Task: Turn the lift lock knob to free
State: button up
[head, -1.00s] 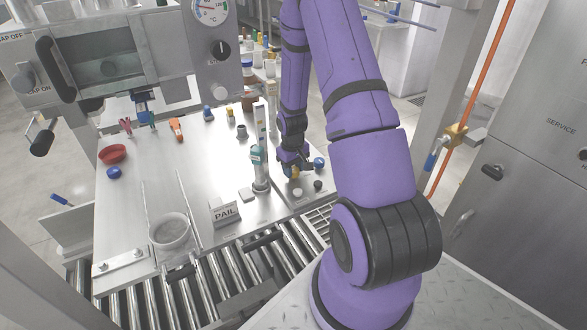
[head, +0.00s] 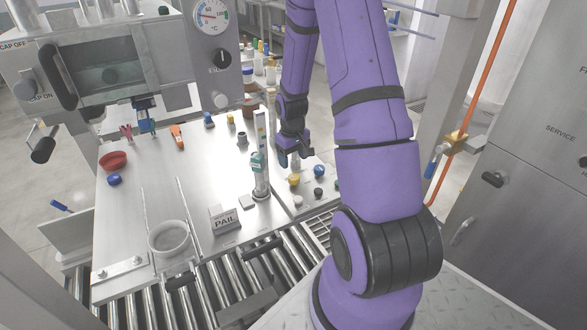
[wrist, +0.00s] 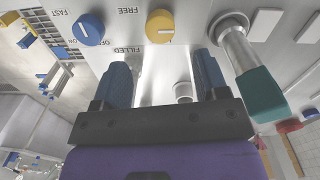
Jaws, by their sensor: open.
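The yellow knob (wrist: 160,27), beside the printed word FREE, shows at the top of the wrist view, ahead of my fingers. A pale mark on it runs roughly sideways in that view. In the head view, the yellow knob (head: 294,180) sits on the right part of the steel panel. My gripper (wrist: 162,75) is open, with two blue fingers apart and nothing between them; the knob is beyond the tips, not touched. In the head view my gripper (head: 293,158) hangs just behind the knob, above the panel.
A blue knob (wrist: 88,29) is left of the yellow one in the wrist view, and a metal lever with a teal grip (wrist: 262,95) is to the right. In the head view a black knob (head: 318,192) and a clear column (head: 261,160) stand close by. A PAIL sign (head: 224,220) is farther left.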

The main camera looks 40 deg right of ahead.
jog(key=shift+r, duration=1.65)
jog(key=s+a+r+t, duration=0.1)
jog(key=s+a+r, duration=0.1)
jog(key=a+r, duration=0.6)
jog(key=s+a+r+t, duration=0.15)
jog(key=a+r, duration=0.25)
jog(key=r, duration=0.9)
jog(key=s+a+r+t, duration=0.1)
jog(key=s+a+r, duration=0.4)
jog(key=s, duration=0.3)
jog(key=s+a+r+n+t, duration=0.1)
jog(key=s+a+r, duration=0.4)
jog(key=s, duration=0.4)
jog(key=shift+a+r+n+t, duration=0.3)
jog(key=shift+a+r+t, duration=0.05)
jog(key=shift+a, duration=0.15)
